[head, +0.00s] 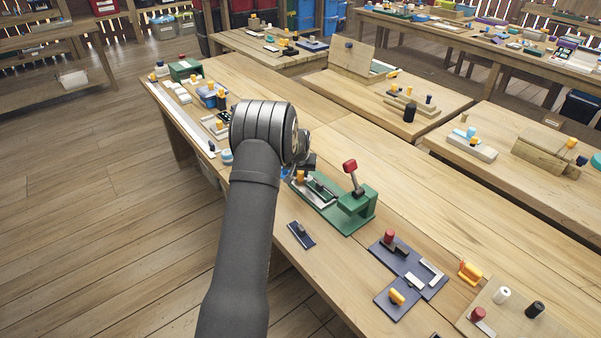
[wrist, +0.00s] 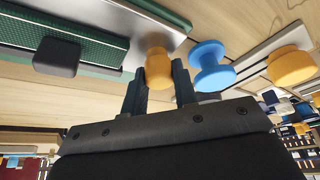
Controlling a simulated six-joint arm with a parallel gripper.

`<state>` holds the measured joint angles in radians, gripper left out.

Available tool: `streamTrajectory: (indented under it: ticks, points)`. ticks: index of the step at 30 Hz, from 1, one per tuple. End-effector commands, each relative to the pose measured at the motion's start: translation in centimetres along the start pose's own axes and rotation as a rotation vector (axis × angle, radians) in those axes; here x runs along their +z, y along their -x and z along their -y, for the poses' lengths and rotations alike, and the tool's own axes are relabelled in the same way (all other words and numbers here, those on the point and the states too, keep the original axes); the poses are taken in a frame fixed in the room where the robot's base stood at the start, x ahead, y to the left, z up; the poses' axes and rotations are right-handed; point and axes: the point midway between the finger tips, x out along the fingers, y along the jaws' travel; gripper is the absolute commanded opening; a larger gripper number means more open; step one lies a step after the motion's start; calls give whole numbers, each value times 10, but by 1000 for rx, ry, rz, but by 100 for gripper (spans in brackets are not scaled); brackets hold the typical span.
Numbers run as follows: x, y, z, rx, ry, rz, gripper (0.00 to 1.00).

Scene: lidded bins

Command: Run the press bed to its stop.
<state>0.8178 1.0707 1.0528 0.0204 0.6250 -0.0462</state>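The green press (head: 355,207) stands on the near bench with a red-topped lever (head: 350,166) raised over it. Its pale sliding bed (head: 322,191) lies along the green base, with an orange knob (head: 300,176) at the left end. In the wrist view the orange knob (wrist: 158,68) sits between the two dark fingers of my gripper (wrist: 160,85). The fingers lie close against both its sides, with no clear gap. A dark block (wrist: 57,57) sits on the bed's green side. In the head view my arm hides most of the gripper.
A blue spool-shaped knob (wrist: 211,66) stands just right of the right finger. Another orange knob (wrist: 291,65) is farther right. A small dark plate (head: 301,234) and a dark fixture (head: 408,268) lie in front of the press. Bare bench lies behind the press.

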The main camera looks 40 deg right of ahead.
Motion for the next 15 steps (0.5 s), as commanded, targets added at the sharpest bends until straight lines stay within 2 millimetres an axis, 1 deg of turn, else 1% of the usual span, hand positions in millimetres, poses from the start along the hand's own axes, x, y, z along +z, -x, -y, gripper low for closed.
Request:
streamTrajectory:
  ticks: [1, 2, 5, 8, 11, 15]
  points:
    - [0, 0, 0, 0, 0, 0, 9]
    - [0, 0, 0, 0, 0, 0, 3]
    - [1, 0, -1, 0, 0, 0, 4]
    - [6, 3, -8, 1, -2, 1, 4]
    - [19, 9, -22, 1, -4, 2, 3]
    - [43, 19, -48, 1, -5, 3, 3]
